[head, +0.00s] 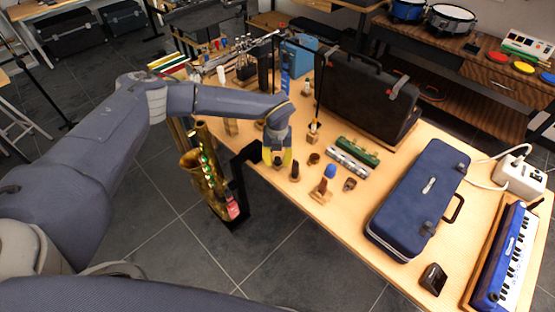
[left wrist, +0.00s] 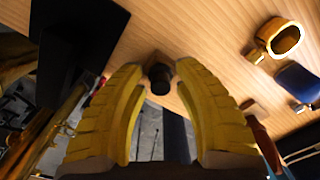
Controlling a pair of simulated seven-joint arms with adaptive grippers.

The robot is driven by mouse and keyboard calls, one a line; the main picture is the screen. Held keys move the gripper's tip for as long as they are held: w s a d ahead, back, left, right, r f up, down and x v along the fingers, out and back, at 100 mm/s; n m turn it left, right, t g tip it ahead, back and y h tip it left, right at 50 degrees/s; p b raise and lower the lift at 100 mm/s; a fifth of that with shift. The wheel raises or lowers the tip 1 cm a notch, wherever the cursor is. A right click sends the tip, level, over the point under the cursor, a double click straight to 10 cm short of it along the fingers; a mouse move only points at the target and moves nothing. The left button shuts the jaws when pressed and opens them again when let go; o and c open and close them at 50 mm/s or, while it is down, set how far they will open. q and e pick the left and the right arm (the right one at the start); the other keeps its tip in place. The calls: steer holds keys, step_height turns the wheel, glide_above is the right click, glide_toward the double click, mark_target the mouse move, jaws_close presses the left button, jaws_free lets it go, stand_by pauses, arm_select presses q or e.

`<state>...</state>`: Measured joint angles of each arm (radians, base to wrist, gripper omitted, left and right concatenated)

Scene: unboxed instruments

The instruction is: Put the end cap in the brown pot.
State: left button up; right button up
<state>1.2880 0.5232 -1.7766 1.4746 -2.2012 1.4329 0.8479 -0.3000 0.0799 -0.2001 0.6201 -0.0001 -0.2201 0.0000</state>
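My left gripper (head: 277,158) points down at the table's front edge, its yellow fingers apart. In the left wrist view, a small dark cylinder, apparently the end cap (left wrist: 160,79), stands between the open fingertips (left wrist: 160,72). A narrow gap seems to show on each side of it. In the head view the fingers hide it. The small brown pot (head: 314,158) stands on the table to the right of the gripper. A brown, open-topped thing at the upper right of the wrist view (left wrist: 281,40) looks like this pot. My right gripper is not in view.
A dark brown piece (head: 295,171) stands just right of the gripper, then a blue-topped piece (head: 329,171) and a small brown ring-like piece (head: 349,184). A saxophone (head: 207,172) on a black stand is at the left. A blue case (head: 420,200) lies right.

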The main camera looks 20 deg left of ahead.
arm_select(q)
step_height(320, 180, up, 12)
stand_by(0.9)
